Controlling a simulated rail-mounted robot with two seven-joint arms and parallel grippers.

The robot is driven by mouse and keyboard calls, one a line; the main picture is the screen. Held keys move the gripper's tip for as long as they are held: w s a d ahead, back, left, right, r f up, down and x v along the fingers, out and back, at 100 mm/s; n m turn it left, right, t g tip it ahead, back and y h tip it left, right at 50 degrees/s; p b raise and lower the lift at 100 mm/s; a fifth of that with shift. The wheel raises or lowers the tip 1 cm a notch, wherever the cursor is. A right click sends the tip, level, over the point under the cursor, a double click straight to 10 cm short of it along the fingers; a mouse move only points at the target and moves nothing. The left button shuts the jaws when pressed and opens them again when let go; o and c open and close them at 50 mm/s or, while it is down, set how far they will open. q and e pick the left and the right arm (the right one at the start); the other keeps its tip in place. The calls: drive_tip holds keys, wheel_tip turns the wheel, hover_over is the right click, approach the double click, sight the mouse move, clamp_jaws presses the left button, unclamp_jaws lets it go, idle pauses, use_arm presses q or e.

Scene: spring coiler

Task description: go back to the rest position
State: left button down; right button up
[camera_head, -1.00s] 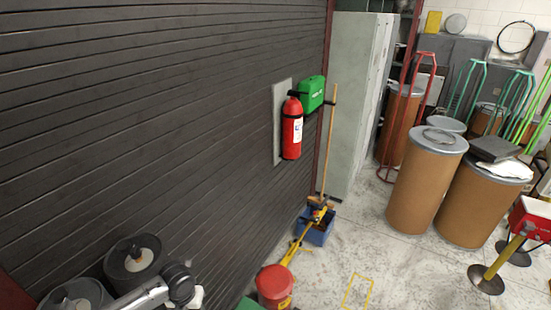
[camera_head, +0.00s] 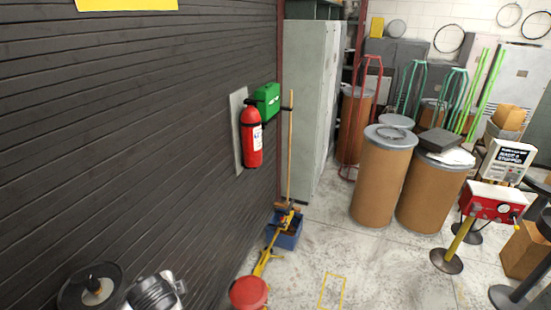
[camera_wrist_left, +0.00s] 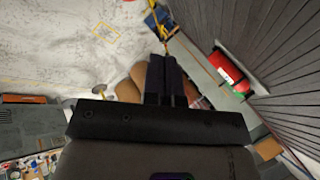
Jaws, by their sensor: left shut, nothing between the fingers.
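In the left wrist view my left gripper (camera_wrist_left: 165,80) shows as two dark fingers side by side. They are shut with nothing between them, and bare floor and brown drums show behind them. In the head view only a grey piece of my left arm (camera_head: 152,292) shows at the bottom left edge; its fingers are not visible there. My right gripper is in neither view.
A dark slatted wall (camera_head: 110,130) carries a red fire extinguisher (camera_head: 251,138) and a green box (camera_head: 266,101). Brown drums (camera_head: 382,180), a blue bucket (camera_head: 287,232), a red-lidded can (camera_head: 249,292) and a red box on a post (camera_head: 494,201) stand around open concrete floor (camera_head: 380,270).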

use_arm(q)
drive_tip(key=s+d+r+n+t+h, duration=0.2)
drive_tip(key=s+d+r+n+t, duration=0.3)
drive_tip(key=s, duration=0.4)
drive_tip(key=s+f+n+g, duration=0.2)
drive_tip(key=s+f+g, duration=0.2)
drive_tip(key=s+f, duration=0.5)
drive_tip(key=s+f+n+g, duration=0.3)
drive_tip(key=s+f, duration=0.6)
drive_tip(key=s, duration=0.8)
drive_tip(key=shift+s+d+g, duration=0.25)
drive_tip(key=shift+g, duration=0.25)
